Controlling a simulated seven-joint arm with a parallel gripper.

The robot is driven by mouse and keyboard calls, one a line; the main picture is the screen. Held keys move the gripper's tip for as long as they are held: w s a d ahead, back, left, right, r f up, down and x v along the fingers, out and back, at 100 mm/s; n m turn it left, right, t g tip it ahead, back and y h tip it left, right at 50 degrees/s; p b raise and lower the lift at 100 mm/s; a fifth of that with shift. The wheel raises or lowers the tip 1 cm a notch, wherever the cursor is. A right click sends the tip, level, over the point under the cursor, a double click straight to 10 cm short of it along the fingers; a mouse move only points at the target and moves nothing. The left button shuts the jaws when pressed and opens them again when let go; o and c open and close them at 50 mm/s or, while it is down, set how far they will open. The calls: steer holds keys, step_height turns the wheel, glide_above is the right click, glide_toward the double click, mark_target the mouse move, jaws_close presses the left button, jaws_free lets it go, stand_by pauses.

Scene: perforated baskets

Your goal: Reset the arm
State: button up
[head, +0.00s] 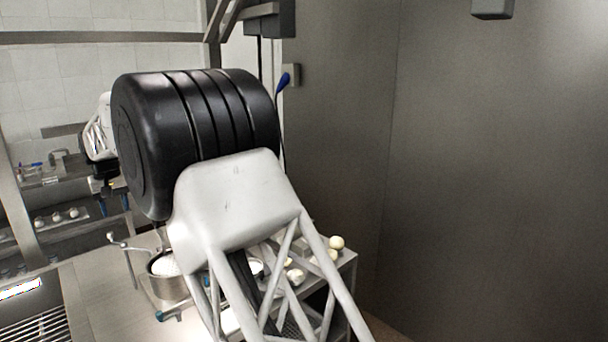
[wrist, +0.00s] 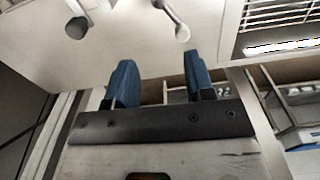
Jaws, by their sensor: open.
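My gripper (wrist: 158,80) shows in the wrist view with its two blue fingers well apart and nothing between them. In the head view my gripper (head: 114,203) hangs at the left, above the counter and partly behind my own arm. Its blue fingertips point down and touch nothing that I can see. My arm's large black joint and white lattice link fill the middle of the head view and hide much of the worktop.
A steel pot (head: 168,287) with white contents stands on the counter (head: 100,290). Several pale round items (head: 336,243) lie to its right, partly hidden by my arm. A grate (head: 35,325) is at lower left. A grey wall (head: 480,170) closes the right side.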

steer(key=d+r+m, duration=0.1)
steer(key=d+r, duration=0.3)
steer(key=d, duration=0.9)
steer(key=d+r+m, duration=0.1)
steer(key=d+r, duration=0.3)
steer(key=d, duration=0.9)
steer(key=s+d+r+m, duration=0.1)
steer(key=s+d, duration=0.2)
steer(key=d, duration=0.4)
steer(key=s+d+r+m+t, duration=0.1)
steer(key=s+d, duration=0.2)
steer(key=d, duration=0.5)
steer(key=s+d+r, duration=0.1)
steer(key=s+d, duration=0.3)
steer(key=d, duration=0.3)
steer(key=s+d+f+m, duration=0.1)
steer(key=s+d+f, duration=0.1)
steer(key=s+d, duration=0.55)
steer(key=s+d+f+m, duration=0.2)
steer(key=s+d, duration=0.5)
steer(key=d, duration=0.2)
steer(key=s+d+f, duration=0.3)
steer(key=s, duration=0.3)
steer(key=s+d+f+m+t, duration=0.1)
steer(key=s+d+f, duration=0.2)
steer(key=s, duration=0.3)
steer(key=s+d+f, duration=0.3)
steer(key=s, duration=0.3)
steer(key=shift+d+m, duration=0.4)
